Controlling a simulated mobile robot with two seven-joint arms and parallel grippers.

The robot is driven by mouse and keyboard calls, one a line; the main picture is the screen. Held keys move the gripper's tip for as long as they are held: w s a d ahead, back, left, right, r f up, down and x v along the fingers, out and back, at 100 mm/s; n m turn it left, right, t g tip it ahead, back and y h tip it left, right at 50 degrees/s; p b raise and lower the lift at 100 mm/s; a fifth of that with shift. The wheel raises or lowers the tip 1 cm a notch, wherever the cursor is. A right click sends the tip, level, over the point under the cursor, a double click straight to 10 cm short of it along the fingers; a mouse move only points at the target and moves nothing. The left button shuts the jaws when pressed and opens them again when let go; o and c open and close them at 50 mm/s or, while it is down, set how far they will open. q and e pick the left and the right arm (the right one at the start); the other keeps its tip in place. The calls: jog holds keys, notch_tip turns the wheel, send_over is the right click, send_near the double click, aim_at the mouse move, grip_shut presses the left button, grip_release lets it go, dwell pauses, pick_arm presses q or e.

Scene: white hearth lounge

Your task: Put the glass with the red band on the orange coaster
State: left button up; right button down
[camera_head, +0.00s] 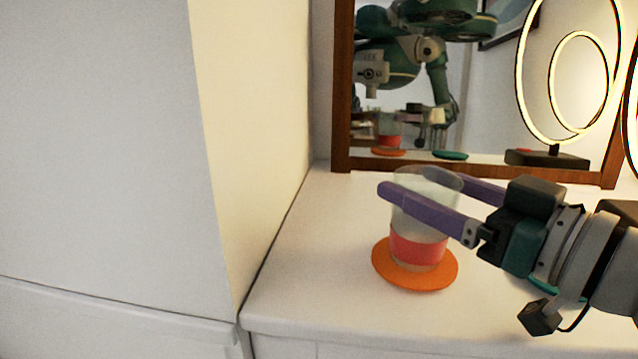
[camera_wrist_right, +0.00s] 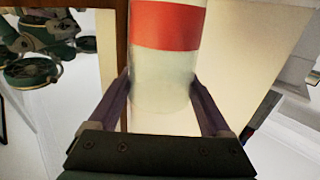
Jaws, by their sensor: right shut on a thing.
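The clear glass with the red band (camera_head: 418,248) is upright over the middle of the orange coaster (camera_head: 388,275). Its base looks to be on the coaster, but I cannot tell whether it touches or hangs just above. My right gripper (camera_head: 408,182) reaches in from the right with its purple fingers shut on the glass above the band. In the right wrist view, the glass (camera_wrist_right: 165,75) sits between the two fingers of the right gripper (camera_wrist_right: 160,80), with the red band further out. My left gripper is not in view.
A teal coaster (camera_head: 545,286) lies partly hidden under my right wrist. A wood-framed mirror (camera_head: 342,100) stands at the back, reflecting me and the coasters. A ring lamp (camera_head: 533,158) stands at the back right. A white wall block (camera_head: 250,130) borders the white top (camera_head: 300,290) at left.

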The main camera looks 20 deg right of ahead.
jog(key=shift+f, duration=0.15)
jog(key=shift+c, duration=1.4)
grip_release()
jog(key=shift+o, duration=1.4)
jog(key=shift+r, duration=0.2)
jog(key=b+v, duration=0.1)
jog(key=v, duration=0.2)
jog(key=b+v, duration=0.2)
jog(key=v, duration=0.2)
jog(key=b+v, duration=0.2)
jog(key=v, duration=0.1)
jog(key=shift+s+f, duration=0.3)
jog(key=shift+s, duration=0.1)
jog(key=shift+s+d+r, duration=0.15)
jog(key=shift+s+r, duration=0.1)
jog(key=shift+s, duration=0.35)
